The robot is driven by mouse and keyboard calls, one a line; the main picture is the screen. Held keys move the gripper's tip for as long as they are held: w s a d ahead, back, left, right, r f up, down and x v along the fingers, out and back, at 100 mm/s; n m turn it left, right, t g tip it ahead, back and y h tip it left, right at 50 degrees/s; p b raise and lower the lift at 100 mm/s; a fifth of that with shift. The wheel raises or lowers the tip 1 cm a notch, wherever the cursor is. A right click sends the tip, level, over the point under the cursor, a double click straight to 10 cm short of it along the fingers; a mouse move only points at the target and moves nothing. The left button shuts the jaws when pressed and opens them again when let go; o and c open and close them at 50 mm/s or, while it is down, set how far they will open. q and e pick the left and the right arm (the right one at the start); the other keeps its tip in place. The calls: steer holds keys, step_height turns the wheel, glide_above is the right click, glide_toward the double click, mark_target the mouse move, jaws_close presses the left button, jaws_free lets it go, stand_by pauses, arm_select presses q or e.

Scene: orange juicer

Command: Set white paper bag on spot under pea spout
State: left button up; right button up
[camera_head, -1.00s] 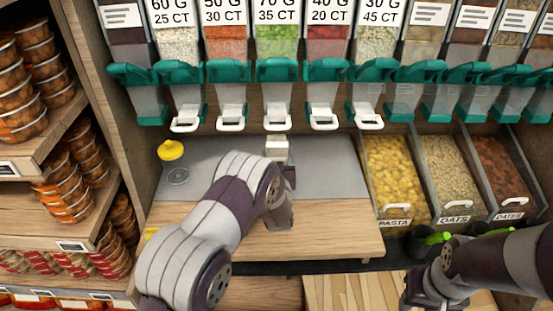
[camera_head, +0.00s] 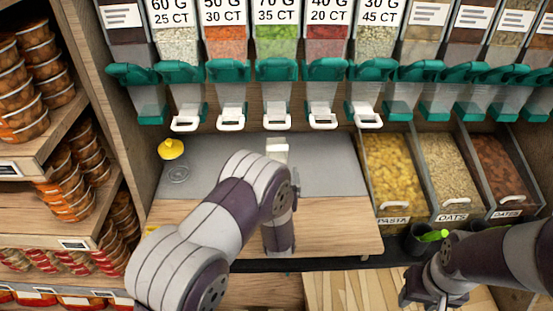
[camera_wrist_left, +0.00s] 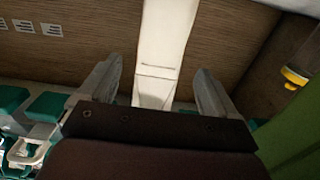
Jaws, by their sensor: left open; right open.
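The white paper bag (camera_head: 277,149) stands on the grey mat (camera_head: 330,170), in line with and below the white-handled spout (camera_head: 277,118) of the green pea dispenser (camera_head: 277,40). My left arm's elbow and wrist are in front of it and hide its lower part. In the left wrist view the bag (camera_wrist_left: 165,45) shows as a tall white shape between the two spread fingers of my left gripper (camera_wrist_left: 158,68), with gaps on both sides. My left gripper's fingers are hidden in the head view. My right gripper (camera_head: 428,294) is open and empty at the lower right.
A yellow-topped clear container (camera_head: 172,150) stands at the mat's left. Bins of pasta (camera_head: 393,175), oats (camera_head: 450,165) and dates (camera_head: 500,170) are at the right. Stocked shelves (camera_head: 35,160) rise at the left. The wooden counter front (camera_head: 335,215) is clear on the right.

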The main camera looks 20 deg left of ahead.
arm_select(q)
steer(key=v, duration=0.4)
steer(key=shift+s+r, duration=0.15)
